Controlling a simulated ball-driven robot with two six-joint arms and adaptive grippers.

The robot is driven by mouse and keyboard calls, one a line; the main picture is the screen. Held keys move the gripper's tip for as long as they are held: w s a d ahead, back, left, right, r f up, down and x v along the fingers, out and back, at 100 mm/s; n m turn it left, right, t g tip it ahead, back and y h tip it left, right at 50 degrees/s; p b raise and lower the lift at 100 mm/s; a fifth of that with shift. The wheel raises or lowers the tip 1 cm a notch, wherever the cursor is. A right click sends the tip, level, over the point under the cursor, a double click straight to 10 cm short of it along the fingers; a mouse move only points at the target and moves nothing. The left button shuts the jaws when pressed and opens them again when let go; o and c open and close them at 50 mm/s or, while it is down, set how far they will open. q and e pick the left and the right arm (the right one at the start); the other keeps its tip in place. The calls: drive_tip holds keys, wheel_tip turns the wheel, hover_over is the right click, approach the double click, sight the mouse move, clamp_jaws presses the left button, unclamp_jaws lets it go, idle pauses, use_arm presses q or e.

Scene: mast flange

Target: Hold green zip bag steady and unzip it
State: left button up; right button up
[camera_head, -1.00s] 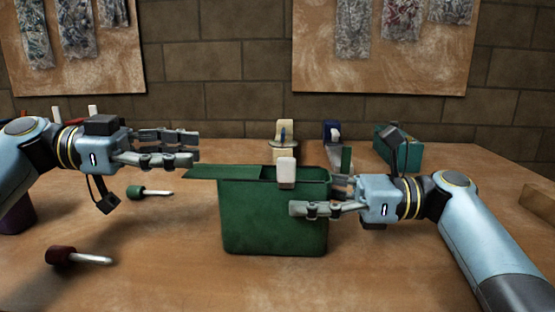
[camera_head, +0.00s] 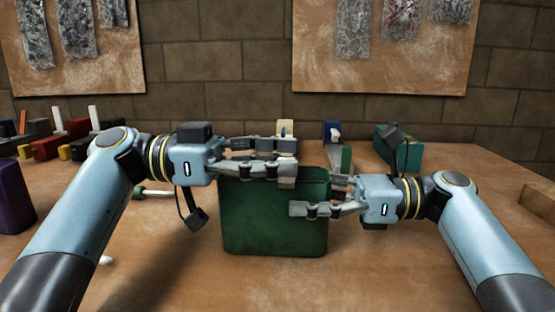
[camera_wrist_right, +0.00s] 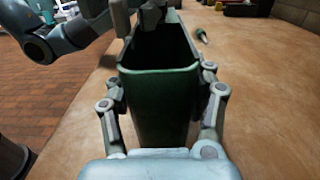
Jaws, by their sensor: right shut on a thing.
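The green zip bag (camera_head: 273,222) stands upright on the table; it also shows in the wrist view (camera_wrist_right: 160,100), with a dark hollow at its top. My right gripper (camera_head: 322,195) is shut on the bag's right end, one finger on each side, as the wrist view (camera_wrist_right: 160,92) shows. My left gripper (camera_head: 293,158) is at the bag's top edge with its fingers apart, around the pale zip pull (camera_head: 287,184). Only the lower end of the pull shows below the near finger. Whether the fingers touch it is hidden. The bag's flap is hidden by the left gripper.
A green-handled screwdriver (camera_head: 150,193) lies left of the bag, partly behind my left arm. A purple container (camera_head: 12,196) stands at the left edge. Clamps (camera_head: 334,135) and a teal box (camera_head: 385,140) stand behind. The table in front of the bag is clear.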

use_arm(q)
drive_tip(key=shift+c, duration=0.3)
clamp_jaws()
drive_tip(key=a, duration=0.8)
drive_tip(key=shift+o, duration=0.3)
unclamp_jaws()
